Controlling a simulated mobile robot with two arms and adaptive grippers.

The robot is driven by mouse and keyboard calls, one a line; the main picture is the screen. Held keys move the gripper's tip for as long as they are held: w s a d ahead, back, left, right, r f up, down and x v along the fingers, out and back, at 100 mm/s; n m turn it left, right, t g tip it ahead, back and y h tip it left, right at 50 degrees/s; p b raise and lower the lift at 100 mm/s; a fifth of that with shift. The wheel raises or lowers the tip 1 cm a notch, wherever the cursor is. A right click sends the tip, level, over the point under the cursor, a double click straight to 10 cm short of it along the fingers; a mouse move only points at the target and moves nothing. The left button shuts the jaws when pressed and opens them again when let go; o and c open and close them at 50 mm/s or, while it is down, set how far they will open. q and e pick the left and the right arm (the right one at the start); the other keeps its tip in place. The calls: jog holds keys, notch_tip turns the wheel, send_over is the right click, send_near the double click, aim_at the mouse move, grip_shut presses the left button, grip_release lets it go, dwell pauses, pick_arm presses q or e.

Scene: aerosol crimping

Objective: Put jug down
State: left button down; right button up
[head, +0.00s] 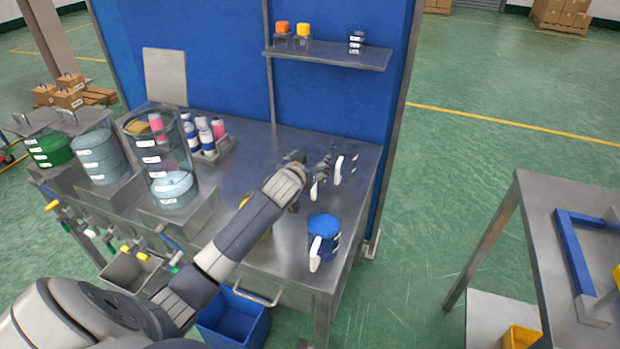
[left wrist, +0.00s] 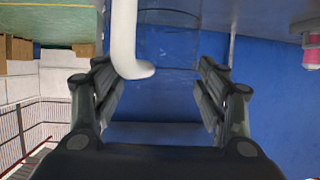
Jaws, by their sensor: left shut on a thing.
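A clear jug (head: 349,166) with a white handle is at the back right of the metal table (head: 290,262). My left gripper (head: 322,176) is at its left side and shut on it. In the left wrist view the jug's see-through wall (left wrist: 180,45) and white handle (left wrist: 123,40) show between the fingers (left wrist: 160,95). I cannot tell whether its base touches the table. A blue jug (head: 325,238) with a white handle stands upright nearer the front right edge. A yellow thing (head: 266,234) is mostly hidden behind my left arm. My right gripper is not in view.
Tall clear containers (head: 160,160) stand on the table's left, beside a rack of bottles (head: 205,135). A blue panel (head: 230,60) with a shelf (head: 330,55) closes the back. Bare table lies around the blue jug. Another table (head: 535,220) stands at the right.

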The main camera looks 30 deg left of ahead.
pick_arm(q)
send_over(309, 194)
jog(key=f, duration=0.4)
jog(key=shift+w+a+f, duration=0.1)
jog(key=shift+w+a, duration=0.05)
jog(key=shift+w, duration=0.25)
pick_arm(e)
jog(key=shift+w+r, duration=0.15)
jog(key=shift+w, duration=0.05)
pick_arm(q)
jog(key=shift+f, duration=0.2)
jog(key=shift+c, duration=1.6)
grip_release()
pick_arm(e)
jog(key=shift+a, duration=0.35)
pick_arm(q)
jog(key=shift+r, duration=0.25)
jog(key=v, duration=1.2)
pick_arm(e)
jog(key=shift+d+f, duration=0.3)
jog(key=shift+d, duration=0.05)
pick_arm(q)
jog(key=shift+f, duration=0.1)
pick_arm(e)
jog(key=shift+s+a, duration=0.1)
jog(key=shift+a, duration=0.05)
